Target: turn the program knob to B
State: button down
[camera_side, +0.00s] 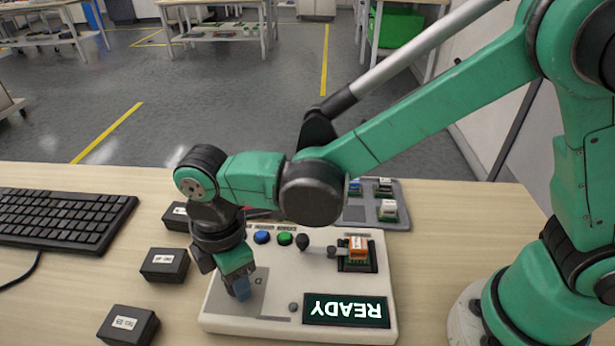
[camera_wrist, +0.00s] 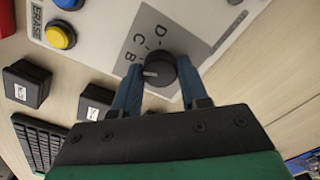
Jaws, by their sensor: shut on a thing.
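The black program knob (camera_wrist: 160,72) sits on a grey plate of the white control box (camera_side: 225,322), with the letters B, C and D beside it. My gripper (camera_wrist: 160,82) is shut on the knob, one blue finger on each side. The knob's white pointer line points left in the wrist view, a little below the letter B and toward the left finger. An A mark is not visible in that view. In the side view my gripper (camera_side: 240,288) points down over the grey plate and hides the knob.
The box has a READY display (camera_side: 346,311), blue (camera_side: 262,237) and green (camera_side: 285,238) buttons and an orange module (camera_side: 358,246). Several small black labelled boxes (camera_side: 164,265) and a keyboard (camera_side: 62,222) lie to the left. A grey tray (camera_side: 397,219) lies behind the box.

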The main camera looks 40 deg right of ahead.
jog(key=shift+c, duration=2.2)
grip_release()
jog(key=shift+r, duration=0.1)
jog(key=shift+r, duration=2.75)
